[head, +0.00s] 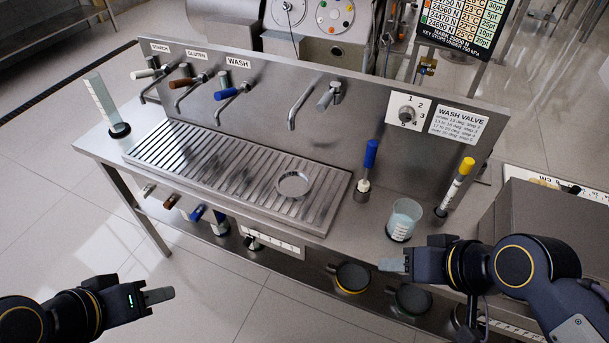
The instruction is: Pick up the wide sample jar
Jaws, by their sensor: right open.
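The wide sample jar (404,218) is a clear, wide cup with pale contents and markings on its side. It stands upright on the right part of the steel bench, in front of the back panel. My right gripper (391,264) is open and empty, just below the jar in the picture, near the bench's front edge, and apart from it. My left gripper (159,296) is at the lower left, over the floor and far from the jar. Its fingers are seen side-on, so its opening does not show.
A slotted drain tray (330,205) with a metal ring (293,184) fills the left bench. A tall cylinder (103,103) stands at the far left.

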